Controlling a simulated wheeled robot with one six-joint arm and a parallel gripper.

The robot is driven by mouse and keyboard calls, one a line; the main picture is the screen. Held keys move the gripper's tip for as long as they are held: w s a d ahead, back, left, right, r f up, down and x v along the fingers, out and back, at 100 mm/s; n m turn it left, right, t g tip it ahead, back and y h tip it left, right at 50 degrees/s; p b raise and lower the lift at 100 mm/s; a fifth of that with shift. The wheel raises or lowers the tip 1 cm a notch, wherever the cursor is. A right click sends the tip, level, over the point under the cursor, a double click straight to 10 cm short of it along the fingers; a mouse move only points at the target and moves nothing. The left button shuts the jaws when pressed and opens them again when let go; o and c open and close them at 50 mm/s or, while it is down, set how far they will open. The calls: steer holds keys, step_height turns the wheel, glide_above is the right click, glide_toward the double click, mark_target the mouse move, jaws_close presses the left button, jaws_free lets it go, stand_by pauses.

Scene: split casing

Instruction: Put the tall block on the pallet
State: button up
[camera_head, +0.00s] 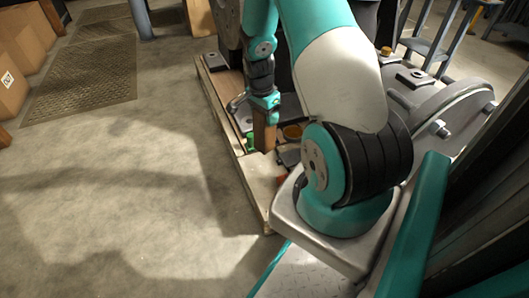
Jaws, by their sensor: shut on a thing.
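The tall block (264,136) is brown and upright, below my gripper (265,104). My gripper is teal and dark and is shut on the block's upper end. The pallet (262,186) is pale wood, low on the floor, and runs from the picture's middle toward the back. The block hangs in front of or above the pallet's near part; I cannot tell whether its lower end touches anything. My own arm hides much of the pallet's right side.
A brown-and-dark piece (214,62) lies farther back. A large grey flanged casing (447,112) stands at right.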

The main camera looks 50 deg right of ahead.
mark_target(265, 143)
step_height(265, 143, down, 12)
steer(key=b, duration=0.5)
steer(key=shift+f, duration=0.2)
steer(key=o, duration=1.4)
